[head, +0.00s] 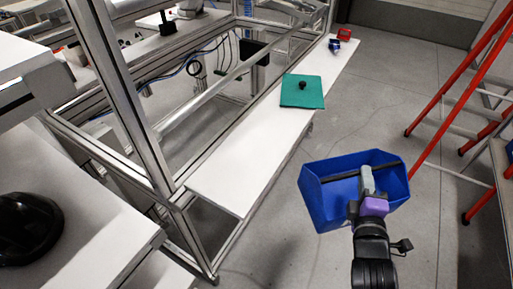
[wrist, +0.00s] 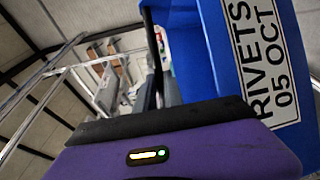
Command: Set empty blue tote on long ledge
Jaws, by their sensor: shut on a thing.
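The blue tote (head: 325,208) is held up in the air to the right of the long white ledge (head: 228,172), over the grey floor. Its open inside faces my head camera and looks empty, with a dark bar across it. My gripper (head: 367,182) is shut on the tote, at the tote's near side. In the wrist view the blue tote (wrist: 220,50) fills the upper right, with a white label reading "RIVETS 05 OCT". The exact grip contact is hidden there. The near end of the ledge is bare.
A green board (head: 302,92) with a black knob lies mid-ledge. A blue item (head: 334,46) and a red item (head: 344,34) sit at its far end. A metal frame (head: 140,110) borders the ledge on the left. A red ladder (head: 455,100) stands at right.

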